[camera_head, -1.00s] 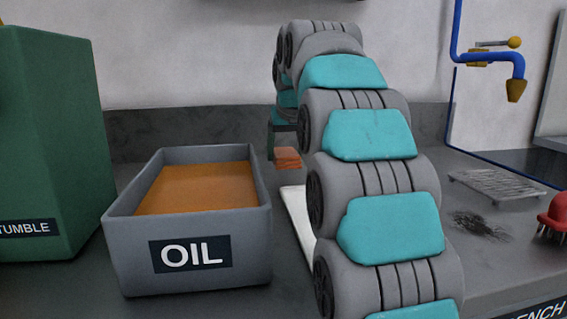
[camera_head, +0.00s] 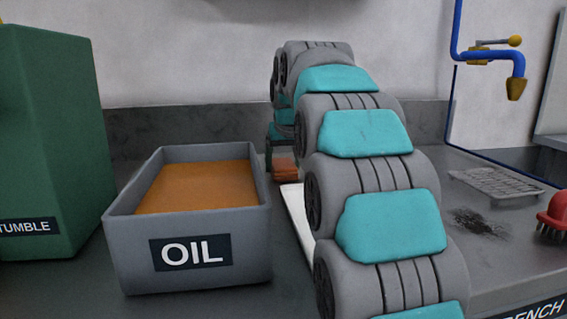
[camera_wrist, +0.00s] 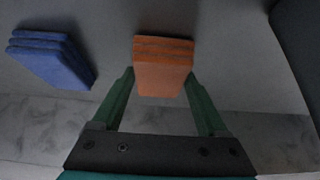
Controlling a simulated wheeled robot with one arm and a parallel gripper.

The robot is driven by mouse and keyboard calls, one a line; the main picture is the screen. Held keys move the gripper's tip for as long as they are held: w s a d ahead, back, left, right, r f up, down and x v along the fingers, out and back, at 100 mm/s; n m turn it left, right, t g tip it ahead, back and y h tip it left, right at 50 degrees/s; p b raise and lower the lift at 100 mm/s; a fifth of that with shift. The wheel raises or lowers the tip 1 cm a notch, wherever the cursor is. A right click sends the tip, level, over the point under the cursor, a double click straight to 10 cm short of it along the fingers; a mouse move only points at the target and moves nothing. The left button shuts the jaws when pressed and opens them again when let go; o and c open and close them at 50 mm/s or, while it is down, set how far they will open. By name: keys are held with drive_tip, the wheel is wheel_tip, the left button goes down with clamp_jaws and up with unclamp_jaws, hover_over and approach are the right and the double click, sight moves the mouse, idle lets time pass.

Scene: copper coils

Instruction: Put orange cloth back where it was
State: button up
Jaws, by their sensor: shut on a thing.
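The orange cloth (camera_head: 285,169) is a small folded stack behind the oil tray, partly hidden by my arm in the head view. In the wrist view the orange cloth (camera_wrist: 163,75) sits between the green fingers of my gripper (camera_wrist: 160,78), which is shut on it. I cannot tell whether the cloth touches the counter. A folded blue cloth (camera_wrist: 52,58) lies on the grey surface to the left in the wrist view, apart from my gripper.
A grey OIL tray (camera_head: 118,232) with orange-brown contents stands left of my arm. A green TUMBLE box (camera_head: 55,140) is at far left. A white flat board (camera_head: 297,222) lies beside my arm. A metal rack (camera_head: 495,184), a dark smudge and a red brush (camera_head: 556,214) are at right.

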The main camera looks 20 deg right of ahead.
drive_tip(key=shift+f, duration=0.15)
drive_tip(key=o, duration=1.1)
drive_tip(key=shift+r, duration=0.35)
drive_tip(key=v, duration=1.1)
drive_tip(key=shift+s+r, duration=0.25)
drive_tip(key=shift+s, duration=0.05)
